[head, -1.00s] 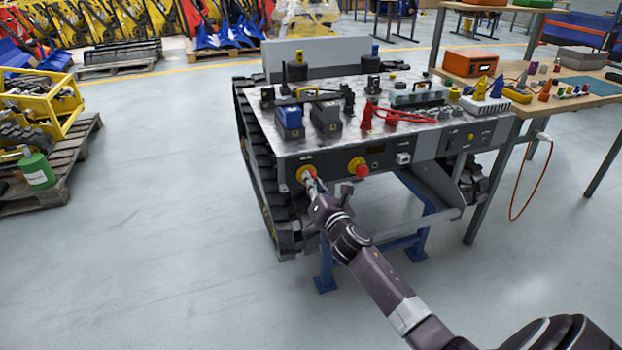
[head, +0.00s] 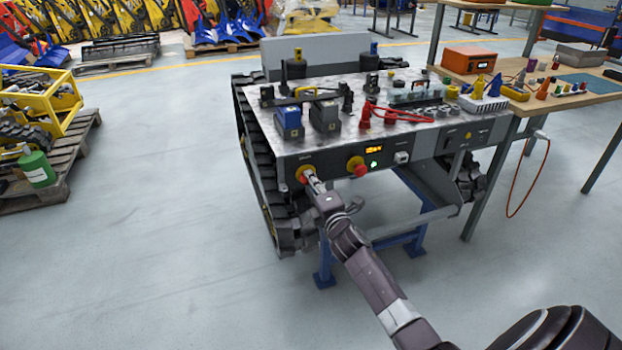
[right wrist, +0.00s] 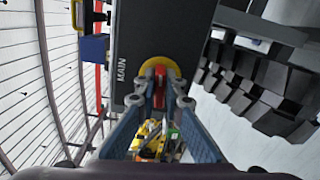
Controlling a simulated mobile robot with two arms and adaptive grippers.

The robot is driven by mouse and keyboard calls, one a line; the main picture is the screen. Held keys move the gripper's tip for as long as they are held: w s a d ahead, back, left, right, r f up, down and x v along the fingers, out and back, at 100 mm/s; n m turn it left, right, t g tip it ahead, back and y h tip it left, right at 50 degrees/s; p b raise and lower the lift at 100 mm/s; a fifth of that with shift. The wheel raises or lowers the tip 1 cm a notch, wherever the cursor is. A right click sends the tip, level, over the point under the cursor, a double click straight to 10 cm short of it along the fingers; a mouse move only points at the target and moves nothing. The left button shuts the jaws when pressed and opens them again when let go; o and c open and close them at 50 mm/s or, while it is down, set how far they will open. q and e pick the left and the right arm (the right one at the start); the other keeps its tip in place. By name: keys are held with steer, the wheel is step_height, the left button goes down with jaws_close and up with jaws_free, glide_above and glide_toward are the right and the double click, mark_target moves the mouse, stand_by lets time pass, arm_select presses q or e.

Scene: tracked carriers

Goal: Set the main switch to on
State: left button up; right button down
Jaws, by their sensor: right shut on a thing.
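The main switch (head: 299,175) is a red handle on a round yellow plate at the left end of the carrier's dark front panel. In the right wrist view the yellow plate of the main switch (right wrist: 171,66) is beside the label MAIN, and its red handle runs upright in the picture between my fingertips. My right gripper (head: 309,176) is shut on that handle; it also shows in the right wrist view (right wrist: 160,92). The fingers hide part of the handle in the head view.
A red button on a yellow plate (head: 358,167) sits right of the switch. Blue and grey blocks (head: 289,122) and red cables (head: 405,115) are on the carrier's top. A wooden bench (head: 590,98) stands at right.

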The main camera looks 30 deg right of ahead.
arm_select(q)
steer(key=shift+s+a+f, duration=0.1)
steer(key=shift+s+f, duration=0.4)
steer(key=shift+f, duration=0.05)
arm_select(e)
steer(key=shift+f+m, duration=0.15)
steer(key=shift+m, duration=0.75)
steer(key=c, duration=2)
jaws_free()
steer(key=shift+c, duration=0.2)
steer(key=shift+s, duration=0.1)
steer(key=v, duration=1.2)
arm_select(q)
steer(key=shift+w, duration=0.1)
